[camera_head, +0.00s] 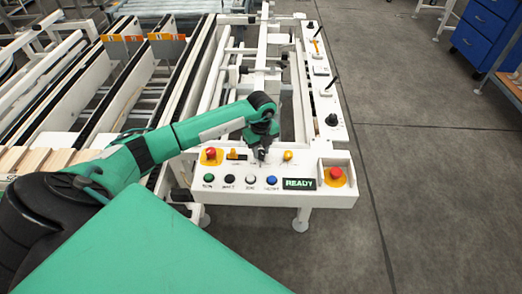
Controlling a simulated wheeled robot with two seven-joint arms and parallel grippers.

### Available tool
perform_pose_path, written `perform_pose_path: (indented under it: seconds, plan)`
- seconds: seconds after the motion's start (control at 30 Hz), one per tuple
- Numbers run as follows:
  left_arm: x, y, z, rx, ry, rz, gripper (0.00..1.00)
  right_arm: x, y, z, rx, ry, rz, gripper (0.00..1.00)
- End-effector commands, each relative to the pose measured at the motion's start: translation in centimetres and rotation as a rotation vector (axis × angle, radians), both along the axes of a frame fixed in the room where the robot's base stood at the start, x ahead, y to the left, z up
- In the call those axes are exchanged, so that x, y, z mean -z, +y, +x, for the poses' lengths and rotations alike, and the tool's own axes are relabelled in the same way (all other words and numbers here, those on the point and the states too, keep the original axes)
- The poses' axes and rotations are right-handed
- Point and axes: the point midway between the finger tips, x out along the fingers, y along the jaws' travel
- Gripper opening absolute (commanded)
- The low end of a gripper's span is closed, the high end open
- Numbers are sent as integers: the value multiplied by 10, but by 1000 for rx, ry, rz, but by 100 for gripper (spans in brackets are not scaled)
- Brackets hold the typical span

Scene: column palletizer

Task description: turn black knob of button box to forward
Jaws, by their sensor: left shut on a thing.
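The white button box (270,196) is at the front end of the machine frame. It bears a row of green, black, white and blue buttons and a lit READY display (299,184). My left gripper (261,155) points down onto the back row of the box, between an orange-yellow switch (237,155) and a yellow knob (288,155). It is shut on the black knob there, which the fingers mostly hide. The direction of the knob cannot be read. My right gripper is not in view.
Red stop buttons stand at the left (211,153) and right (336,173) of the box. Another black knob (332,120) and upright levers stand on the white right rail. The conveyor lies to the left. Grey floor (430,180) at the right is clear; a blue cabinet (480,35) stands behind.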

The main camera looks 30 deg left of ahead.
Motion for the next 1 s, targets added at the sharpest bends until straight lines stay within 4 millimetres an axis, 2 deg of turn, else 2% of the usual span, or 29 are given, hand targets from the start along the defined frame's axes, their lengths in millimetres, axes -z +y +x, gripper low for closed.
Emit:
perform_pose_path:
  seconds: [0.53, 0.63, 0.97, 1.0]
  plan:
    - [1, 1, 1, 489, -4, 1, 6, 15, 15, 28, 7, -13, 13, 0]
    - [2, 1, 1, 584, -3, 1, 6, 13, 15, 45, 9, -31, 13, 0]
    - [2, 1, 1, 897, -3, 1, 6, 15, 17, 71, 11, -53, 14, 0]
    - [2, 1, 1, 935, -2, 1, 6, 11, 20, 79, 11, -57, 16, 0]
